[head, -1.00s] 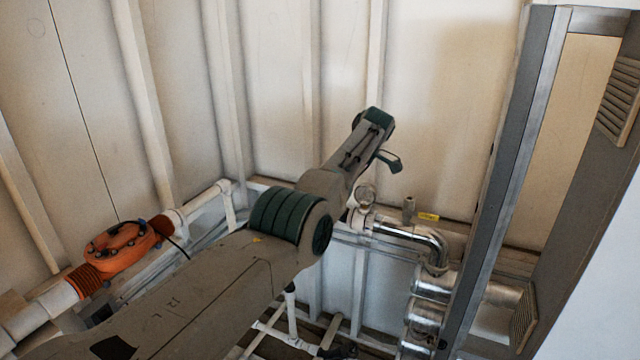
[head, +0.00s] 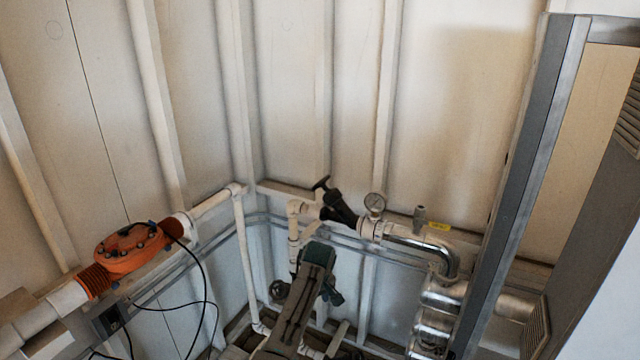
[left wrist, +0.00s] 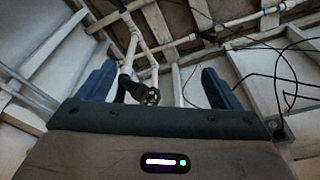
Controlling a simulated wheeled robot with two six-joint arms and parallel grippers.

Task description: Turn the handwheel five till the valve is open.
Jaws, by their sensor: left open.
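A small dark round handwheel (head: 279,291) sits low on the white pipework in the head view, just left of my left gripper (head: 328,272). No number on it can be read. In the left wrist view, a dark valve with a round end (left wrist: 148,96) shows between the two blue fingers of my left gripper (left wrist: 157,80). The gripper is open, with nothing between its fingers, and its palm hides the lower part of that view. A black valve with a T-shaped handle (head: 322,184) sits higher on the pipe. My right gripper is not in view.
A pressure gauge (head: 375,204) and a shiny metal pipe (head: 425,247) are right of the black valve. An orange flanged unit (head: 131,248) with black cables is at left. A grey metal frame (head: 525,180) stands at right. White pipes (head: 245,260) surround the gripper.

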